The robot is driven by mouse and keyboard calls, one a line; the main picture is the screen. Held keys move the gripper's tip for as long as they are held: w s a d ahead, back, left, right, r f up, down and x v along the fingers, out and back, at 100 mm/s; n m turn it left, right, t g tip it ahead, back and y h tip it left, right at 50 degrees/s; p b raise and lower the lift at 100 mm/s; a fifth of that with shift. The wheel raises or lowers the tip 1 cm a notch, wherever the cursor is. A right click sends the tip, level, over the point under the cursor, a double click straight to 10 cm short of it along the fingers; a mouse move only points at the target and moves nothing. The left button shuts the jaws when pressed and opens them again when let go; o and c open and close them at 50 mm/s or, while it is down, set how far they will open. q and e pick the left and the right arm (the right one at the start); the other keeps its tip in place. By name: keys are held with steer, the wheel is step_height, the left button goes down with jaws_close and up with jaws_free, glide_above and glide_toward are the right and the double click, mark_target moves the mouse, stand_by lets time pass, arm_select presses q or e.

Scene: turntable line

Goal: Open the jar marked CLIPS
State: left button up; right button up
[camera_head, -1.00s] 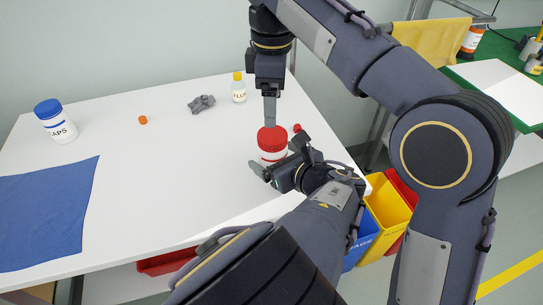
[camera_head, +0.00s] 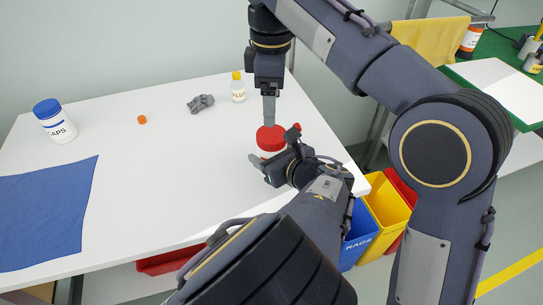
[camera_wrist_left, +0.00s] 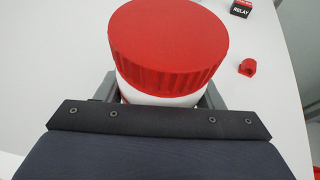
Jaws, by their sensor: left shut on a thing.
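A white jar with a ribbed red lid (camera_head: 270,138) stands near the right side of the white table; the lid is on it. The lid fills the upper middle of the left wrist view (camera_wrist_left: 168,40). No label can be read on this jar. My left gripper (camera_head: 262,163) is shut on the white jar body (camera_wrist_left: 150,98) just below the lid, one finger on each side. My right gripper (camera_head: 269,120) points straight down over the lid. Only one finger edge shows, so its opening and any contact with the lid cannot be told.
A blue-lidded jar (camera_head: 55,121) reading like CAPS and a blue cloth (camera_head: 45,215) are at left. A small red piece (camera_wrist_left: 247,67) and RELAY box (camera_wrist_left: 241,8) are near the jar.

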mark_target(271, 134)
arm_select(q)
steer(key=c, duration=0.5)
jaws_close()
arm_select(e)
steer(key=shift+m, duration=0.6)
steer(key=m, duration=0.5)
steer(key=shift+m, duration=0.4)
steer(key=m, duration=1.5)
steer(key=shift+f, duration=0.1)
steer(key=shift+m, duration=0.3)
steer(key=shift+f, duration=3.9)
